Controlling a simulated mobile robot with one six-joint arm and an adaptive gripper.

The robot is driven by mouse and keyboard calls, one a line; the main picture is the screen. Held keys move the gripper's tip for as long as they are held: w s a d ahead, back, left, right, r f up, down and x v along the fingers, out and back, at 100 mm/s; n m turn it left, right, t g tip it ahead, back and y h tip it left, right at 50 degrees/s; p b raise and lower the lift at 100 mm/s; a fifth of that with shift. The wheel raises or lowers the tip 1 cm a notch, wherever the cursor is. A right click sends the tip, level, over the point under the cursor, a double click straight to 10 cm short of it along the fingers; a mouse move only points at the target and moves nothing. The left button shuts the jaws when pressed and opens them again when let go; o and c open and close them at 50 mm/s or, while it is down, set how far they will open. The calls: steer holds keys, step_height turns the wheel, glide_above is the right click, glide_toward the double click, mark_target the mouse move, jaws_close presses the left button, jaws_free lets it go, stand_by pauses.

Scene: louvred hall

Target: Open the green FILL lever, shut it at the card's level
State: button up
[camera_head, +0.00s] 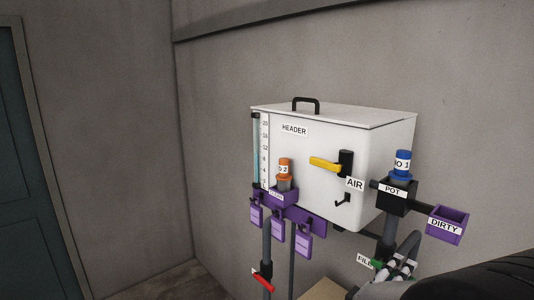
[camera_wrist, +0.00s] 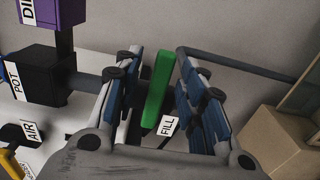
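The green FILL lever (camera_wrist: 157,90) stands upright in the wrist view, between the two blue-padded fingers of my gripper (camera_wrist: 160,95). The fingers are apart, with a clear gap to the right finger; touch on the left side cannot be told. The FILL label (camera_wrist: 167,126) hangs beside the lever. In the head view, my gripper (camera_head: 394,268) is low at the right, and only a little of the green lever (camera_head: 377,263) shows. The white HEADER tank (camera_head: 305,155) has a numbered sight gauge (camera_head: 265,150) on its left. No level card is readable.
A yellow AIR lever (camera_head: 325,164) is on the tank front. The POT holder (camera_head: 394,196) holds a blue-capped bottle (camera_head: 402,162); a purple DIRTY bin (camera_head: 446,225) stands beside it. Purple tags (camera_head: 277,232) hang below. A red lever (camera_head: 262,281) is lower left. A cardboard box (camera_wrist: 275,140) is near my gripper.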

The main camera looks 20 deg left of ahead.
steer(key=p+v, duration=0.1)
steer(key=v, duration=0.5)
steer(key=shift+s+a+p, duration=0.2)
steer(key=shift+s+p, duration=0.1)
steer(key=shift+p, duration=0.05)
steer(key=v, duration=1.2)
stand_by(0.4)
